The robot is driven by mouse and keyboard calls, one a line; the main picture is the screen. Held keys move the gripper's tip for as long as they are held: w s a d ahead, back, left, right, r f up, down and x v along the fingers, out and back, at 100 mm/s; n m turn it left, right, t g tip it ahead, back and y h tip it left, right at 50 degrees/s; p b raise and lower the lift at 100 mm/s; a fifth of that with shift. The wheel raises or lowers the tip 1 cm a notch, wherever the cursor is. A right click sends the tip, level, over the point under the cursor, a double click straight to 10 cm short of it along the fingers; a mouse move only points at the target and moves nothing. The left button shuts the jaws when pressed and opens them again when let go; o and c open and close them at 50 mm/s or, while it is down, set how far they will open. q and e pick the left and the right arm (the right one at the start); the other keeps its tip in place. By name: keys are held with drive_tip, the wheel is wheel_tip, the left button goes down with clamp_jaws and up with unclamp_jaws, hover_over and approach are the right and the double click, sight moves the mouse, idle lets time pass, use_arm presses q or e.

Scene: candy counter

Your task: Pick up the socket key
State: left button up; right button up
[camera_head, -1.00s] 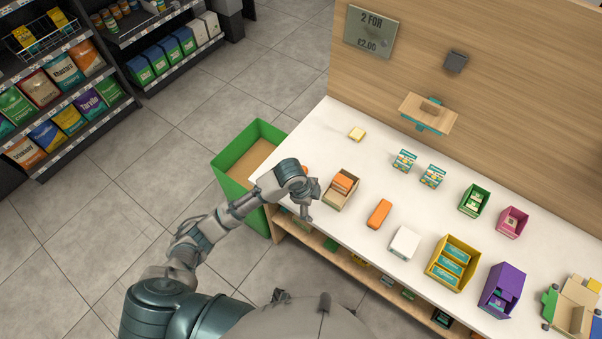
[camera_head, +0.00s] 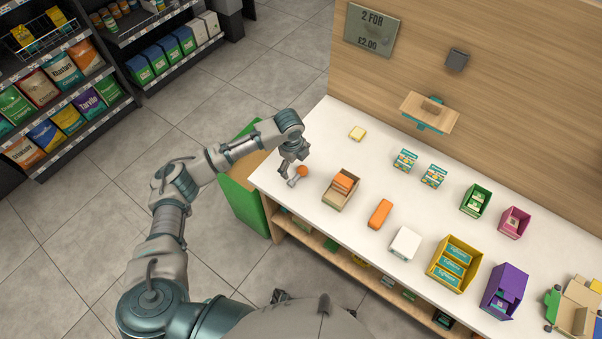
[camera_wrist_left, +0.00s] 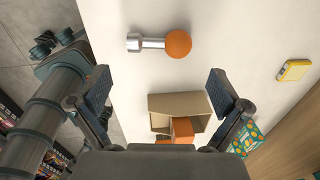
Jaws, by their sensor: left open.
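The socket key (camera_head: 299,174) has an orange ball at one end and a metal shaft with a socket at the other. It lies on the white counter (camera_head: 335,130) near its left end. In the left wrist view the socket key (camera_wrist_left: 165,43) lies flat beyond my fingertips, shaft to the left, ball to the right. My left gripper (camera_head: 287,167) is open and empty, above the counter close to the key. In the left wrist view the gripper's two fingers (camera_wrist_left: 158,90) are spread wide. My right gripper is not in view.
A cardboard box (camera_head: 329,198) with orange packs stands right of the key. An orange block (camera_head: 380,213), a white box (camera_head: 405,243) and a yellow item (camera_head: 357,133) sit on the counter.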

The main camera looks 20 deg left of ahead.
sight(297, 175)
use_arm(q)
drive_tip(key=f, duration=0.6)
drive_tip(key=shift+w+d+f, duration=0.1)
drive_tip(key=shift+w+f, duration=0.1)
drive_tip(key=shift+w, duration=0.05)
drive_tip(key=shift+w+f, duration=0.1)
drive_tip(key=shift+f, duration=0.4)
drive_tip(key=shift+d, duration=0.1)
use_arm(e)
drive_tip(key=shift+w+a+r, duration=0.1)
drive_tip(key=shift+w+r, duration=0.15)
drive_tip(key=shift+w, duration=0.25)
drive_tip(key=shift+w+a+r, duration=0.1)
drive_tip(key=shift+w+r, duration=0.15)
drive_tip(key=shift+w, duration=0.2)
use_arm(q)
drive_tip(key=c, duration=0.7)
drive_tip(key=shift+c, duration=0.5)
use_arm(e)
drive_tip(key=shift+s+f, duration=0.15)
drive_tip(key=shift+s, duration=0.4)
use_arm(q)
drive_tip(key=shift+r, duration=0.15)
